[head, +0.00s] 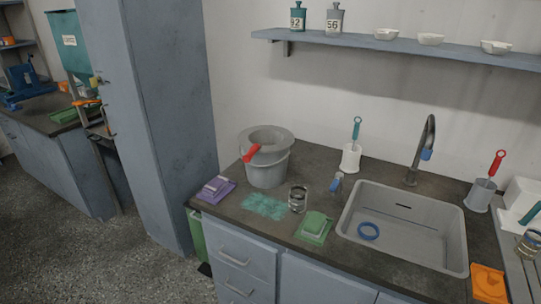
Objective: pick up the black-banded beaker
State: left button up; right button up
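A second glass vessel (528,244) stands at the right edge and seems to have a yellowish band. Neither of my grippers shows in the head view.
Around the banded beaker are a teal mat (264,206), a green sponge on a cloth (315,225), a small blue-topped item (337,183) and a grey bucket (267,167) with a red handle. The sink (440,235) holds a blue ring (368,231). A shelf (400,45) hangs above.

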aim_at(298, 194)
jog(key=i+j+z, duration=0.3)
jog(key=j, duration=0.3)
jog(key=i+j+z, duration=0.35)
jog(key=j, duration=0.3)
jog(key=i+j+z, duration=0.15)
jog(key=j, duration=0.2)
